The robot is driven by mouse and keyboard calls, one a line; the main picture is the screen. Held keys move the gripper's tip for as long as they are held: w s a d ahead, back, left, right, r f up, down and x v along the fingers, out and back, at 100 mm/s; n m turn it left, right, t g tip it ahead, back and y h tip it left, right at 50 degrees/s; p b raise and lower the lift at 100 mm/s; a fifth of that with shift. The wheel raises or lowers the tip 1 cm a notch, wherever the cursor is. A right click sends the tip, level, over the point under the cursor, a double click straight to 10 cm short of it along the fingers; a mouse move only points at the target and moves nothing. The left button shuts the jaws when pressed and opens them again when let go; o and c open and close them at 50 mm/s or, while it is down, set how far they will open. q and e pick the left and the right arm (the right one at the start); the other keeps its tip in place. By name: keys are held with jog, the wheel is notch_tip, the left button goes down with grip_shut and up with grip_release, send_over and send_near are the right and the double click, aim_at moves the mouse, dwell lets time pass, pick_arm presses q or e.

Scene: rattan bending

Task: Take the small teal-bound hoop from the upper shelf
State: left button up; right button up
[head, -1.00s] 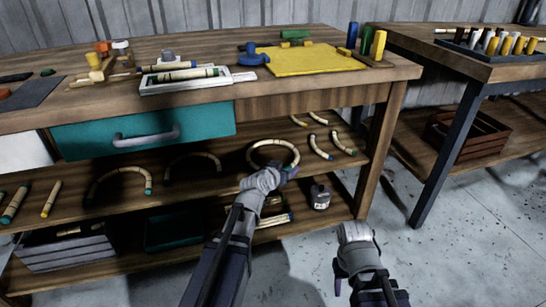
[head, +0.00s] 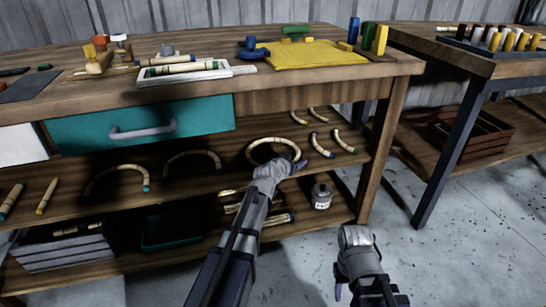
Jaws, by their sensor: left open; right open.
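The small hoop (head: 272,140) is a pale, dark-banded cane ring lying on the upper shelf (head: 222,184) under the bench. Its near side is hidden behind my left gripper, and I cannot make out its teal binding. My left gripper (head: 284,164) is open at the hoop's near right edge, with a purple fingertip by the rim. I cannot tell whether it touches the hoop. My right gripper (head: 350,272) is open and empty, low in front of the bench over the floor.
Teal-ended arcs (head: 118,172) lie left on the same shelf, and short curved pieces (head: 322,145) lie close to the hoop's right. The teal drawer (head: 80,131) and bench top are above. A grey jar (head: 321,196) and teal tray (head: 170,232) stand below.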

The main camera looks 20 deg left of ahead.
pick_arm(q)
jog(key=shift+w, duration=0.1)
jog(key=shift+c, duration=0.4)
grip_shut()
